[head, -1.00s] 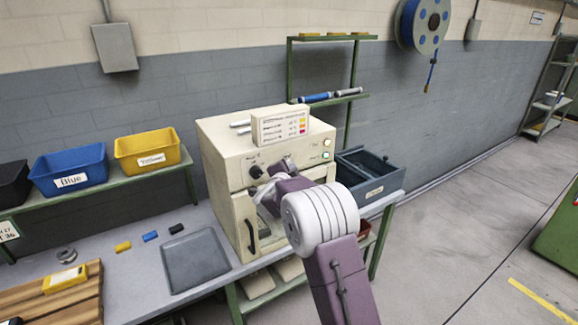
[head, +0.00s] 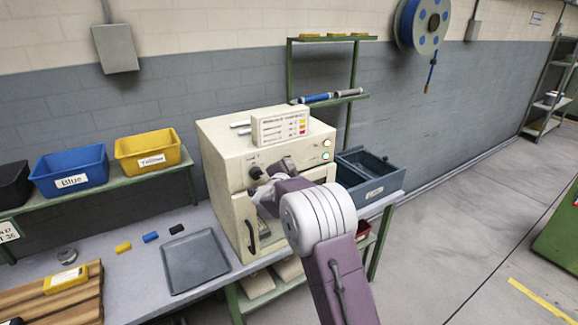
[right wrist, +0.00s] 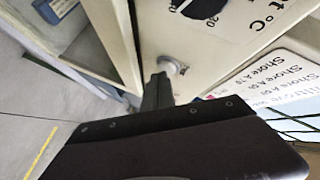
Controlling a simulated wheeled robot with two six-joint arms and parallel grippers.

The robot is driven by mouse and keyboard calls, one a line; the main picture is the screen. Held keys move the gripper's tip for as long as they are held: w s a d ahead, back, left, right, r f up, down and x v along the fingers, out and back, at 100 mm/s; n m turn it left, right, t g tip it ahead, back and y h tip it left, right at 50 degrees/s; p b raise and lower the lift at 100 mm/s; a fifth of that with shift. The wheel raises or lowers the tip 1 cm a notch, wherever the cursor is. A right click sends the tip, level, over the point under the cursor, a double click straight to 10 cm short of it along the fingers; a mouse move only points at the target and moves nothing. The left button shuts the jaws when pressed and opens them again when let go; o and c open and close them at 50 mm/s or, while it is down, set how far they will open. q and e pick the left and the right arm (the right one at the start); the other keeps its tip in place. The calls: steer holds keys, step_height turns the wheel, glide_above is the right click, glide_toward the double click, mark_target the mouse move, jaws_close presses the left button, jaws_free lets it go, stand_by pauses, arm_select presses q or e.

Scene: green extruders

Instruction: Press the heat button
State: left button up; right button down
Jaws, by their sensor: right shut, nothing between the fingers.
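The beige oven-like machine (head: 222,165) stands on the bench, with a black knob (head: 256,173) and two small round lights or buttons (head: 326,150) on its upper front. My right gripper (head: 264,194) is at the machine's front, partly hidden by my own wrist. In the right wrist view its shut, empty dark fingers (right wrist: 158,92) point at a small round silvery button (right wrist: 173,67) on the beige panel. The tip overlaps the button's lower edge; I cannot tell whether it touches. A dial plate marked °C (right wrist: 215,18) is beside the button. My left gripper is not in view.
A dark grey bin (head: 372,178) stands right of the machine. A grey tray (head: 195,262) and small coloured blocks (head: 150,237) lie on the bench to the left. Blue (head: 70,171) and yellow (head: 148,154) bins sit on the shelf behind.

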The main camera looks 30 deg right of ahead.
steer(key=shift+w, duration=0.2)
steer(key=shift+s, duration=0.3)
stand_by(0.3)
steer(key=s+b, duration=0.3)
steer(key=s, duration=0.3)
steer(key=shift+d+b, duration=0.25)
steer(key=shift+b, duration=0.1)
